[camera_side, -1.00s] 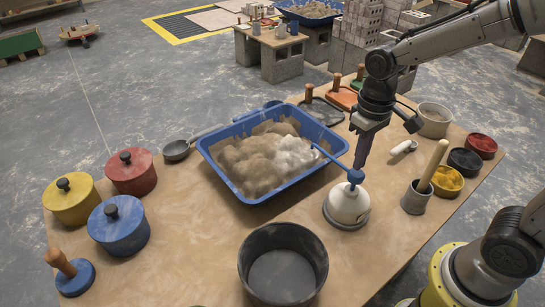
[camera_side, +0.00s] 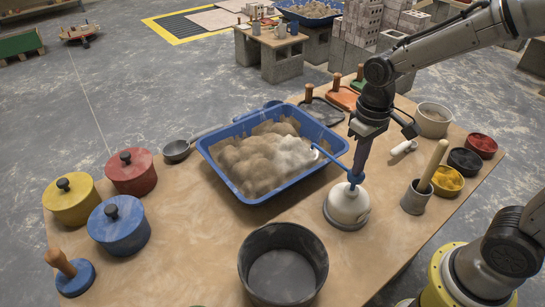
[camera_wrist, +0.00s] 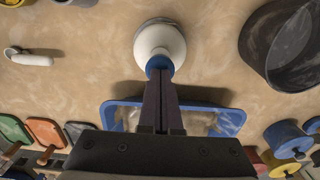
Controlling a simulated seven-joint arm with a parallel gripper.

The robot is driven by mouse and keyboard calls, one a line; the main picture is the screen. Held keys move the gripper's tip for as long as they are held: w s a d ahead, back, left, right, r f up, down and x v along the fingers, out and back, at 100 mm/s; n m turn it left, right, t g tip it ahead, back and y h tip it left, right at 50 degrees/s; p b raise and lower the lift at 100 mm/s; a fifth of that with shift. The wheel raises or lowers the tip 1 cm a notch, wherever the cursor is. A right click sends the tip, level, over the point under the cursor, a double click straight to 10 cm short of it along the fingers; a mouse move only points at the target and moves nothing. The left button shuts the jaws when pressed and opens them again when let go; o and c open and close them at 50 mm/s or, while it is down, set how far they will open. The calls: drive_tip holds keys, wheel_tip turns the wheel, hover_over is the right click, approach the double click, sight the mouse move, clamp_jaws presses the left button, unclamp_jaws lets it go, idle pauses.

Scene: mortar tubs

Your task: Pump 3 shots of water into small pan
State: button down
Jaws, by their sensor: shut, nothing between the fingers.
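A white pump bottle (camera_side: 347,206) with a blue pump head (camera_side: 355,178) stands upright on the table, right of the blue tub. Its long blue spout (camera_side: 329,158) reaches up-left over the tub's right rim. My gripper (camera_side: 358,172) is shut and empty, pointing down with its fingertips at the pump head. In the wrist view, the shut fingers (camera_wrist: 159,78) lie over the blue head, partly hiding it; the white bottle (camera_wrist: 160,42) shows beyond. A small grey pan with a handle (camera_side: 176,151) lies left of the tub. The spout tip is not over it.
The blue tub (camera_side: 247,199) holds brown and pale heaps. A dark round bowl (camera_side: 283,290) stands at the front. Lidded yellow, red and blue pots (camera_side: 119,235) stand left. A grey cup with a pestle (camera_side: 415,199) and small colour bowls (camera_side: 447,181) stand right.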

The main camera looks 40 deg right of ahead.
drive_tip(key=shift+f, duration=1.15)
drive_tip(key=shift+r, duration=1.85)
drive_tip(key=shift+r, duration=3)
